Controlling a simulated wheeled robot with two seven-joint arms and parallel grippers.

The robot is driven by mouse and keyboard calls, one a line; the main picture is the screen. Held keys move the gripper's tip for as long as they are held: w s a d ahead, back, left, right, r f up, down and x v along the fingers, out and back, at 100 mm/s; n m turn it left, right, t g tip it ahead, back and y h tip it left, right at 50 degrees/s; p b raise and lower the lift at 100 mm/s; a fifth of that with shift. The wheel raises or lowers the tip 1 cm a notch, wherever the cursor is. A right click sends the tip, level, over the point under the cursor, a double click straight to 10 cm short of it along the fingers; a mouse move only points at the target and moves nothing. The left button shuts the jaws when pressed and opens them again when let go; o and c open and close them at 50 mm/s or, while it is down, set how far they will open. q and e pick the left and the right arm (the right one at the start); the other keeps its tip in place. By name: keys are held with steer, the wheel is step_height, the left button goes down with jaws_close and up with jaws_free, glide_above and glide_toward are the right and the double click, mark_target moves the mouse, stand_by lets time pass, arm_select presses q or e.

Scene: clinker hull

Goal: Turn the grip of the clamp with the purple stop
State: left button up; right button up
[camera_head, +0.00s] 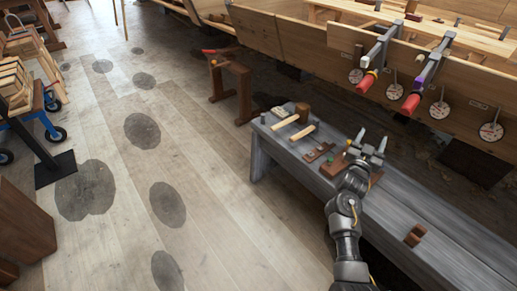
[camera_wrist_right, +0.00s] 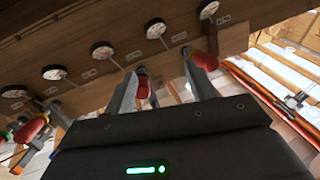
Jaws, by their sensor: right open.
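The clamp with the purple stop (camera_head: 421,80) hangs on the edge of the hull planking at the upper right of the head view. Its red grip (camera_head: 410,103) points down toward the bench. My right gripper (camera_head: 371,143) is open and empty, below and left of that grip and apart from it. In the right wrist view, its two grey fingers (camera_wrist_right: 159,65) reach up toward the planking. A red grip (camera_wrist_right: 142,87) shows between them and another (camera_wrist_right: 205,60) beside the right finger; I cannot tell which clamp each belongs to. My left gripper is out of view.
A similar clamp with a yellow stop (camera_head: 371,72) and red grip hangs just left. Round dials (camera_head: 439,110) line the plank. A grey bench (camera_head: 425,205) holds wooden tools and blocks below my right arm. The floor at left is mostly open.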

mark_target(410, 105)
steer(key=s+d+r+m+g+h+b, duration=0.25)
steer(key=d+r+m+h, duration=0.2)
steer(key=r, duration=0.25)
steer(key=shift+t, duration=0.35)
steer(key=x, duration=1)
steer(key=shift+w+a+p, duration=0.1)
steer(key=shift+w+p, duration=0.1)
steer(key=shift+p, duration=0.15)
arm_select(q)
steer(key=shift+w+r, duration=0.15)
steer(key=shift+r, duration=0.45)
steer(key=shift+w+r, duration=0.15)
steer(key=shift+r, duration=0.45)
arm_select(e)
steer(key=c, duration=1)
steer(key=shift+f, duration=0.1)
